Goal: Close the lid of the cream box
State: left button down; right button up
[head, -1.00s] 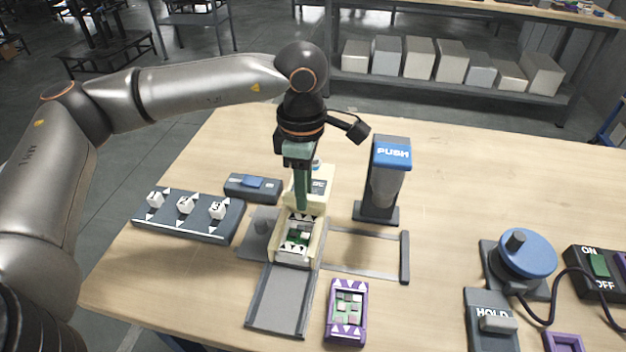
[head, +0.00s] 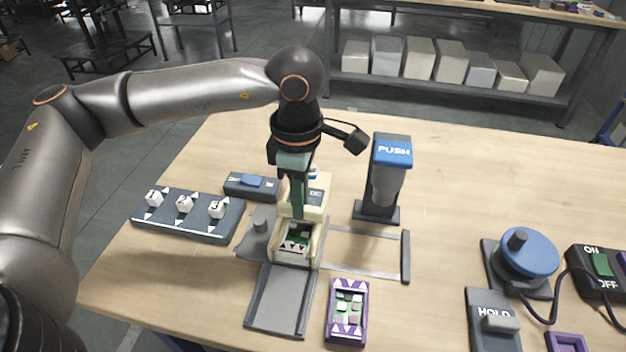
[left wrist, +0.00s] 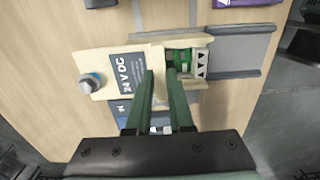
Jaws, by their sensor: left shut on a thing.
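The cream box (head: 314,247) stands on the table in front of my left arm. Its front part is uncovered, showing a green part and white triangle marks inside. The cream lid, with a "24V DC" label, covers the rear part; it shows clearly in the left wrist view (left wrist: 104,82). My left gripper (head: 297,216) points down at the lid's front edge. In the left wrist view its green fingers (left wrist: 160,72) are shut on a raised cream part of the lid. The fingers hide some of the lid. My right gripper is not in view.
A grey ramp (head: 281,299) lies in front of the box, with a purple-framed tray (head: 347,313) to its right. A PUSH dispenser (head: 385,180) stands behind right, and a numbered-cube rack (head: 189,215) lies left. The table between dispenser and blue knob (head: 527,253) is clear.

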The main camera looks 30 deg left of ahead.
pick_arm(q)
jog(key=shift+s+d+b, duration=0.25)
jog(key=shift+s, duration=0.75)
jog(key=shift+s+d+b, duration=0.2)
jog(key=shift+s+d, duration=0.1)
jog(key=shift+s, duration=0.75)
jog(key=shift+s+d+b, duration=0.25)
jog(key=shift+s, duration=0.75)
jog(key=c, duration=0.8)
grip_release()
jog(key=shift+c, duration=0.2)
notch_tip(320, 180, up, 6)
jog(key=p, duration=0.3)
